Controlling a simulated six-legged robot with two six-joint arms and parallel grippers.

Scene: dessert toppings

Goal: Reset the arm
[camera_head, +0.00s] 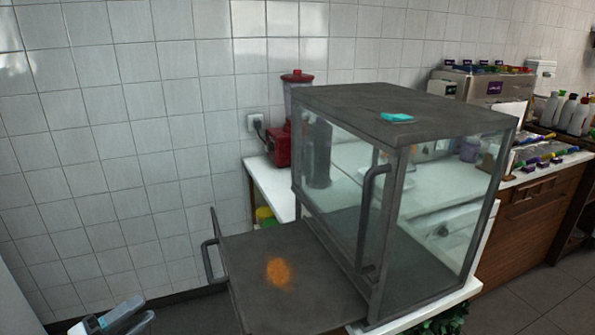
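My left gripper (122,316) shows at the bottom left corner, partly cut off by the frame edge. It is low and left of the glass case, apart from it. My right gripper is not in view.
A dark-framed glass case (405,95) stands on a white counter, with a teal item (397,117) on top. A dark panel (325,293) with a handle and an orange patch juts out left of it. A red blender (280,145) stands behind. Bottles (565,113) stand far right.

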